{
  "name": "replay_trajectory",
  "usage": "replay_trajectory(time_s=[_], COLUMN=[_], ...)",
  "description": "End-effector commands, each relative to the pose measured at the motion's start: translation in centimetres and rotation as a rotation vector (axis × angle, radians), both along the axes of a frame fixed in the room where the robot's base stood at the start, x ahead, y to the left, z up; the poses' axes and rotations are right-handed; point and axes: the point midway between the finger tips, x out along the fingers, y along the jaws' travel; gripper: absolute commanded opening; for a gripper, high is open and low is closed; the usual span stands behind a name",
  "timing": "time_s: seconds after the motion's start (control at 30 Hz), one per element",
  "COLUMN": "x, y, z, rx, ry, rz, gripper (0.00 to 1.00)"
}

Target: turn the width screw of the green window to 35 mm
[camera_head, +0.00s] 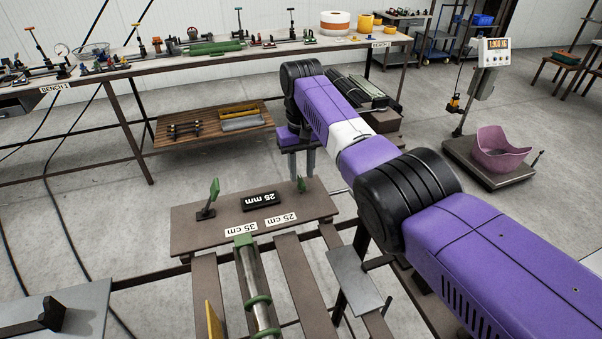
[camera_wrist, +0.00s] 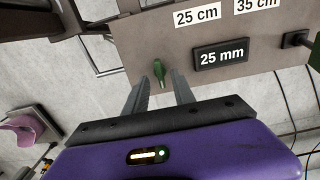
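A brown plate (camera_head: 185,235) carries a black readout (camera_head: 260,201) showing "25 mm"; the readout also shows upright in the wrist view (camera_wrist: 221,53). A small green knob (camera_head: 301,184) stands at the plate's edge near my gripper (camera_head: 297,168). In the wrist view the green knob (camera_wrist: 160,72) is between and just beyond the fingertips of my gripper (camera_wrist: 162,80). The fingers are apart, with a gap on each side of the knob. A second green handle on a black stand (camera_head: 213,190) is at the plate's other end. I cannot tell which green part is the width screw.
The plate has "35 cm" (camera_head: 241,230) and "25 cm" (camera_head: 281,219) labels. A metal rod with green rings (camera_head: 258,285) runs from the plate toward me. A long bench (camera_head: 265,52) with tools stands behind. A scale with a pink bucket (camera_head: 500,149) is at right.

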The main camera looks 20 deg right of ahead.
Motion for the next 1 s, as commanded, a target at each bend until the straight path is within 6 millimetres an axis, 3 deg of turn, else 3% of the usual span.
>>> replay_trajectory(time_s=[0.2, 0.5, 0.67, 1.0], x=[0.0, 0.0, 0.0, 0.0], y=[0.0, 0.0, 0.0, 0.0], z=[-1.9, -2.2, -2.2, -2.1], rx=[0.001, 0.000, 0.000, 0.000], ry=[0.000, 0.000, -0.001, -0.001], rz=[0.000, 0.001, 0.001, -0.009], gripper=[0.31, 0.31, 0.00, 0.00])
